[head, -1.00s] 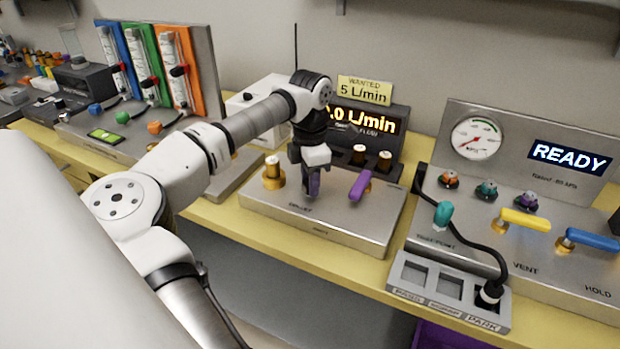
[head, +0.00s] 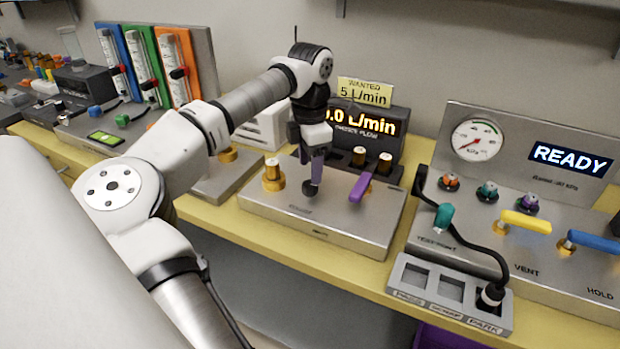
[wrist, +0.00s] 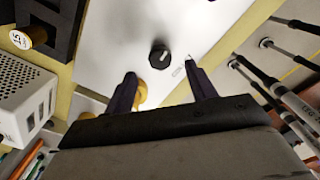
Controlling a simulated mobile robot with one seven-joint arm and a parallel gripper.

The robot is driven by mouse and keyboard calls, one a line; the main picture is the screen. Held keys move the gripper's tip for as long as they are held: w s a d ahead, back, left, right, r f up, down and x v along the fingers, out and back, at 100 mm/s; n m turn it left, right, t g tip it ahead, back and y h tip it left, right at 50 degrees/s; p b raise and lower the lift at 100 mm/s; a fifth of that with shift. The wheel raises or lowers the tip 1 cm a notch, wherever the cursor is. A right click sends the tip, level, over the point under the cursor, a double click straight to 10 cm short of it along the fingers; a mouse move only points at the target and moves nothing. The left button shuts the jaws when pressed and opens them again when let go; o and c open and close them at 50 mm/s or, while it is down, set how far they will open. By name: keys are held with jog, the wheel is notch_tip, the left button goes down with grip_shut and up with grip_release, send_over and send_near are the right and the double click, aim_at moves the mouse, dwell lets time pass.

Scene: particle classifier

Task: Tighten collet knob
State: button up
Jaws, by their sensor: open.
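The collet knob (head: 310,189) is a small black round knob with a pale mark on top. It stands on the silver panel (head: 335,222) beside the partly readable collet label. In the wrist view the knob (wrist: 159,56) lies beyond the fingertips, roughly centred between them. My gripper (head: 316,178) is just above the knob in the head view. In the wrist view its two dark fingers (wrist: 160,72) are apart, with nothing held between them.
A brass fitting (head: 273,176) stands left of the knob and a purple lever (head: 360,187) to its right. Behind is a display (head: 365,122) reading about 0.0 L/min, under a 5 L/min sign (head: 365,92). At right is a READY panel (head: 568,157) with a black cable (head: 470,243).

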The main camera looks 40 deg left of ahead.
aim_at(310, 184)
notch_tip(310, 184, up, 9)
jog(key=shift+f, duration=0.1)
dwell(0.6)
